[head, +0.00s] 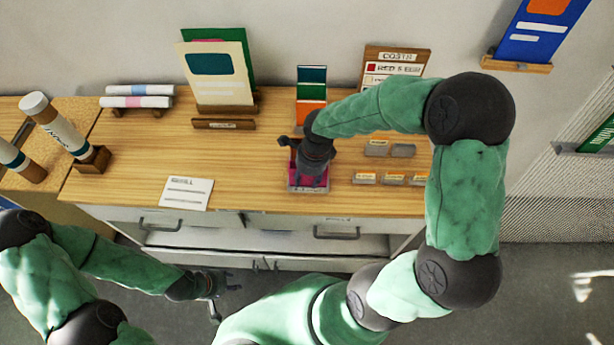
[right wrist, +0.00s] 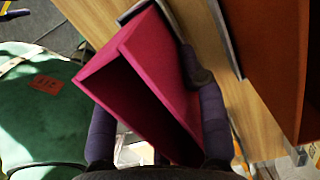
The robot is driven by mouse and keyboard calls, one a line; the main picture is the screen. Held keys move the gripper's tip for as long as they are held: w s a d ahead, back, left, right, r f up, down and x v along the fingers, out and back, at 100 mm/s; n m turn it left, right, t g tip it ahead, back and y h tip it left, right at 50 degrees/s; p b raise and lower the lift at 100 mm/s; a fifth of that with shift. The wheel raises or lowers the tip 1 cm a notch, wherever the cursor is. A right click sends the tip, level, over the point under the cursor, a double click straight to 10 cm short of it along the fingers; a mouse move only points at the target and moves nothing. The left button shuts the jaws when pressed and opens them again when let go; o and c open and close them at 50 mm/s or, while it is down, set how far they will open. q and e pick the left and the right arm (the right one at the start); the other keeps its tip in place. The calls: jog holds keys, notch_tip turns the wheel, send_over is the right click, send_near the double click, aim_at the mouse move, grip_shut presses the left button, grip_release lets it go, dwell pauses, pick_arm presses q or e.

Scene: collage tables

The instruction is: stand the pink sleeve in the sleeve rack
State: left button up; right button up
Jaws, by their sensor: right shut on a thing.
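The pink sleeve (right wrist: 130,75) is a hollow, open-ended box between the fingers of my right gripper (right wrist: 155,140) in the right wrist view. In the head view my right gripper (head: 307,172) points down at the table and covers most of the sleeve; a pink part (head: 294,176) shows beside it. The sleeve is at the front end of the sleeve rack (head: 308,189), which has a pale front edge. I cannot tell whether the sleeve rests on the rack's floor. Dark green and orange sleeves (head: 311,108) stand behind. My left gripper (head: 224,294) is open and empty, below the table front.
A white card (head: 187,193) lies at the table's front left. Small labelled blocks (head: 391,179) sit right of the rack. A board stand (head: 223,124) is at the back left, a cost sign (head: 394,62) at the back right. The table between card and rack is clear.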

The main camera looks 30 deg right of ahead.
jog(key=o, duration=1.2)
jog(key=shift+o, duration=0.2)
jog(key=shift+r, duration=0.15)
notch_tip(320, 180, up, 12)
jog(key=d, duration=0.1)
jog(key=shift+s+d+f, duration=0.2)
jog(key=shift+s, duration=0.2)
